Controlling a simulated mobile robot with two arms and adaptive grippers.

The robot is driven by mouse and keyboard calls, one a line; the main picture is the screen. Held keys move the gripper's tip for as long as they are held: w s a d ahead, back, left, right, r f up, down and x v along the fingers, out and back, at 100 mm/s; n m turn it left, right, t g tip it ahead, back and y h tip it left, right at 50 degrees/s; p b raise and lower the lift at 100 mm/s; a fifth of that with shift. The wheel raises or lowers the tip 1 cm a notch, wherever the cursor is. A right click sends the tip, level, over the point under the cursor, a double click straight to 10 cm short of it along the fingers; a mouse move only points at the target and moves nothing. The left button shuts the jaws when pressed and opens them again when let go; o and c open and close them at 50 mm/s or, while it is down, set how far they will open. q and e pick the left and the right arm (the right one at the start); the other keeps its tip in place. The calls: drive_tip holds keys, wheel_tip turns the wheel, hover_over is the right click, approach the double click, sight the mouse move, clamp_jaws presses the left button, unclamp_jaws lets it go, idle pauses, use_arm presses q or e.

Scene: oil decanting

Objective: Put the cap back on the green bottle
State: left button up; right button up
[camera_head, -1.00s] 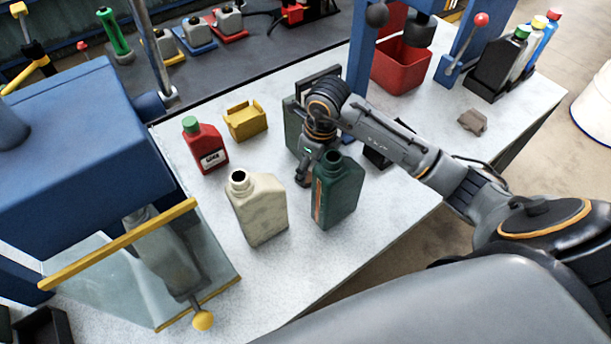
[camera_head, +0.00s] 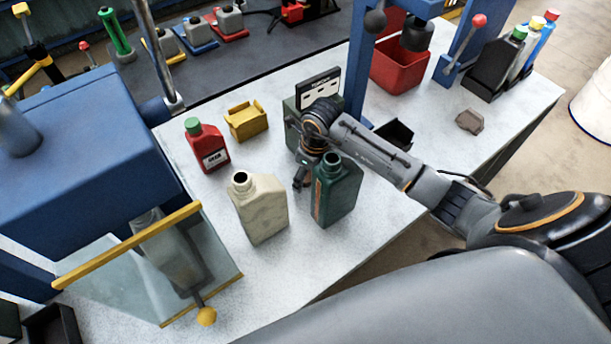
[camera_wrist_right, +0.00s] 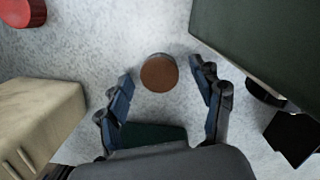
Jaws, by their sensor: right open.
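The green bottle (camera_head: 337,193) stands upright on the table with its dark neck open. A round cap with a brown top and dark rim (camera_wrist_right: 158,73) lies on the table in the right wrist view; I cannot make it out in the head view. My right gripper (camera_head: 301,183) points down just behind and left of the green bottle. In the wrist view its open fingers (camera_wrist_right: 163,92) are on either side of the cap, apart from it. Part of the green bottle (camera_wrist_right: 145,134) shows between the finger bases. My left gripper is not in view.
A cream bottle (camera_head: 260,208) stands open left of the green one. A red bottle with a green cap (camera_head: 207,147) and a yellow holder (camera_head: 246,121) stand behind. A dark green box with a display (camera_head: 319,88) is close behind my gripper. The table's front is clear.

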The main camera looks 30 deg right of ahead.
sight(307, 176)
drive_tip(key=shift+c, duration=0.4)
drive_tip(key=c, duration=0.8)
drive_tip(key=shift+o, duration=0.2)
drive_tip(key=shift+r, duration=0.1)
wheel_tip(307, 176, up, 18)
drive_tip(key=b, duration=0.4)
